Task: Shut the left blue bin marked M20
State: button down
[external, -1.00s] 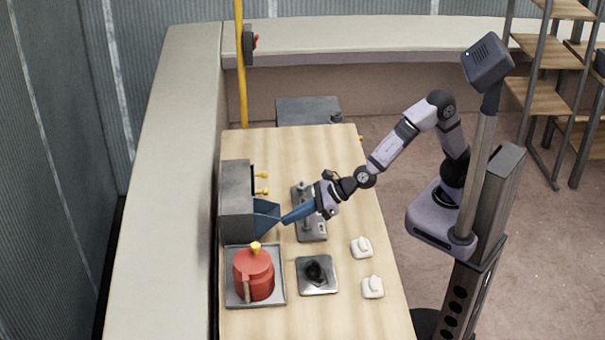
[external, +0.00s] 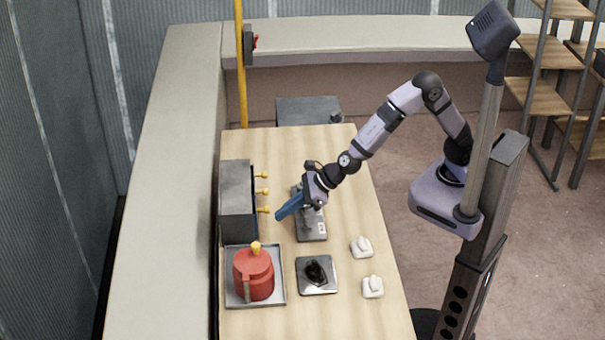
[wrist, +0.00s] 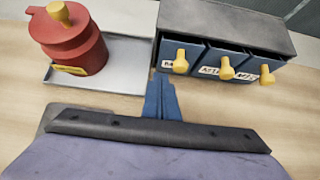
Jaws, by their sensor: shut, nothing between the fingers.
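The grey cabinet (external: 236,180) holds three blue bins with yellow knobs. In the wrist view the left bin (wrist: 187,48) is beside the red canister. Its front looks about level with the other two, so it appears shut. Its label is mostly hidden behind its knob (wrist: 181,62); only an "M" shows. In the external view the same knob (external: 264,210) is the one closest to the canister. My gripper (external: 280,215) has its blue fingers shut and empty. It is apart from the bin, in front of it; its fingertips (wrist: 160,82) point toward the cabinet's left end.
The red canister (external: 253,275) with a yellow knob stands on a grey tray (external: 232,295) beside the cabinet. A metal device (external: 312,230) is under my gripper. A square plate with a black object (external: 317,275) and two white pieces (external: 361,247) lie nearer. The table's far end is clear.

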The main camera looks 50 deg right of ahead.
jog(key=shift+w+a+r+p, duration=0.6)
jog(key=shift+w+a+p, duration=0.2)
jog(key=shift+p, duration=0.2)
jog(key=shift+w+a+r+p, duration=0.6)
jog(key=shift+w+a+p, duration=0.2)
jog(key=shift+p, duration=0.15)
jog(key=shift+w+a, duration=0.1)
jog(key=s+d+r+p, duration=0.2)
jog(key=r, duration=0.3)
jog(key=s+d+r+p, duration=0.1)
jog(key=s+d+r, duration=0.1)
jog(key=r, duration=0.2)
jog(key=shift+s+d+r+p, duration=0.3)
jog(key=shift+r+p, duration=0.05)
jog(key=shift+r, duration=0.05)
